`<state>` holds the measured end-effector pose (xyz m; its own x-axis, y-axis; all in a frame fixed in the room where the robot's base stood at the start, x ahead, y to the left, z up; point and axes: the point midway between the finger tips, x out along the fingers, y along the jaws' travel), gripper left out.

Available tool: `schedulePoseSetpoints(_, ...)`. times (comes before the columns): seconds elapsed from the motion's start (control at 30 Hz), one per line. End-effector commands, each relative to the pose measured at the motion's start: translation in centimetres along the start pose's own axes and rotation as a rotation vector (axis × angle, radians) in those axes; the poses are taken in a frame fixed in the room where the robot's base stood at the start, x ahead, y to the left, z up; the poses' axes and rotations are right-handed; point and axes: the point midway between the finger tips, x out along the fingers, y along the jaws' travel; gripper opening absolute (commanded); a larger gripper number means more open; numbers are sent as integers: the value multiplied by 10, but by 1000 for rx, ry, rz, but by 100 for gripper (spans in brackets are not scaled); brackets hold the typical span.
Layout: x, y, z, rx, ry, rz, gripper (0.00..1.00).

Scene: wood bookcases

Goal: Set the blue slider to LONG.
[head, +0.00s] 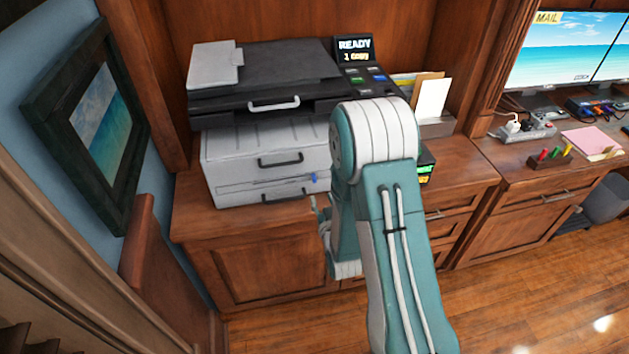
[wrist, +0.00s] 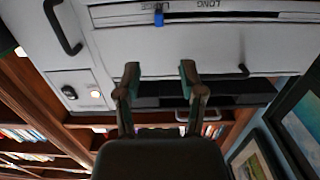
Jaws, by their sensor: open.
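The blue slider (wrist: 159,17) shows in the wrist view at the top, on the front of the white printer. It sits by the "LARGE" label, and the upside-down "LONG" label (wrist: 204,4) is to its right. In the head view the slider (head: 314,178) is a small blue tab on the lower front of the printer (head: 222,172). My gripper (wrist: 160,70) is open and empty, its two fingers apart, in line with the slider and apart from it in the picture. In the head view my arm hides most of the gripper.
The printer has dark drawer handles (head: 280,159) close to the slider. It stands on a wooden cabinet (head: 265,270). A paper holder (head: 436,127) stands to its right, and a framed picture (head: 100,125) hangs on the left wall. Wooden floor is free at the lower right.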

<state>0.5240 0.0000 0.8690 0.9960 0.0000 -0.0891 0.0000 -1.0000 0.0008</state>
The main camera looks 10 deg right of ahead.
Motion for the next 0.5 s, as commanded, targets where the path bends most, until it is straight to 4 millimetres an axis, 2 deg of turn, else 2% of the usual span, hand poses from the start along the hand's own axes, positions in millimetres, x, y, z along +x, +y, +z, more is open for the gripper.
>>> schedulePoseSetpoints(0.03,-4,0,12,0,18,0,51)
schedulePoseSetpoints(0.1,-8,0,18,0,51,0,51)
schedulePoseSetpoints(0.27,-11,0,23,0,87,0,51)
schedulePoseSetpoints(0.37,-3,0,22,0,92,0,51)
schedulePoseSetpoints(0.5,20,0,19,0,93,0,51)
